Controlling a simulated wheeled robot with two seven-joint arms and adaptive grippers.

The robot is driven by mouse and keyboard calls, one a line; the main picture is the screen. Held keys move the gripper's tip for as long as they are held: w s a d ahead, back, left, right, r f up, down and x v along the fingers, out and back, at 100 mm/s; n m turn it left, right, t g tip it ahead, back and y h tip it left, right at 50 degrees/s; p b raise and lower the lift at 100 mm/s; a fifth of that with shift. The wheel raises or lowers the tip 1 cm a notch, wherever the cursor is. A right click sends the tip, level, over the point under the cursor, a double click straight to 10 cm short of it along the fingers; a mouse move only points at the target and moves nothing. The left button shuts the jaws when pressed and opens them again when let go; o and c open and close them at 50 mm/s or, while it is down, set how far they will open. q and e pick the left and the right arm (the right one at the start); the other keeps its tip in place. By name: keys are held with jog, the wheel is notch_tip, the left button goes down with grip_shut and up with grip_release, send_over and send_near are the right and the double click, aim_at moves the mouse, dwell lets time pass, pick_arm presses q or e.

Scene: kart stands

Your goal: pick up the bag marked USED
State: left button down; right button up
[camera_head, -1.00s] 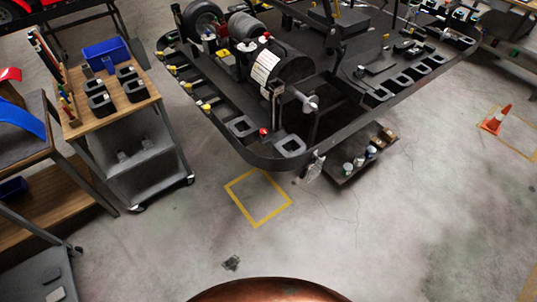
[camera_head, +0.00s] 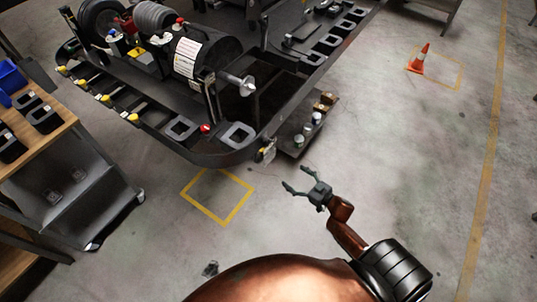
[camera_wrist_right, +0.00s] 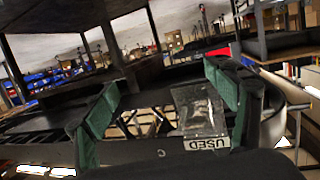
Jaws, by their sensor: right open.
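The bag marked USED is a small clear bag (camera_wrist_right: 197,106) with a white label reading USED, seen in the right wrist view. It shows between my two green fingers, closer to the right-hand one. In the head view a small pale bag (camera_head: 267,151) hangs at the front corner of the black kart stand (camera_head: 213,158). My right gripper (camera_head: 296,178) is open and empty, apart from the bag, below and to its right in the picture. Its spread fingers also show in the wrist view (camera_wrist_right: 162,85). My left gripper is not in view.
A low shelf (camera_head: 291,150) with several small containers sits under the stand, close to my right gripper. A wooden-topped cart (camera_head: 42,150) stands at left. An orange cone (camera_head: 418,62) stands at upper right. The floor around the yellow square (camera_head: 238,207) is mostly clear.

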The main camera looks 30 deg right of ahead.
aim_at(271, 154)
jog(key=w+a+r+n+t+y, duration=0.1)
jog(key=w+a+r+n+y, duration=0.2)
jog(key=r, duration=0.9)
jog(key=shift+m+y, duration=0.3)
jog(key=shift+y, duration=0.2)
jog(key=b+x, duration=0.1)
jog(key=x, duration=0.2)
jog(key=b+x, duration=0.1)
jog(key=x, duration=0.3)
jog(key=shift+a+r, duration=0.15)
jog(key=shift+a, duration=0.3)
jog(key=shift+w+a, duration=0.15)
jog(key=shift+w, duration=0.25)
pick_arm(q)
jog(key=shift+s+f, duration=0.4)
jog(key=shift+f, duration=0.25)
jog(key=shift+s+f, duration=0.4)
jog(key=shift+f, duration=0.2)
pick_arm(e)
jog(key=shift+r, duration=0.1)
jog(key=shift+c, duration=0.6)
jog(key=c, duration=0.5)
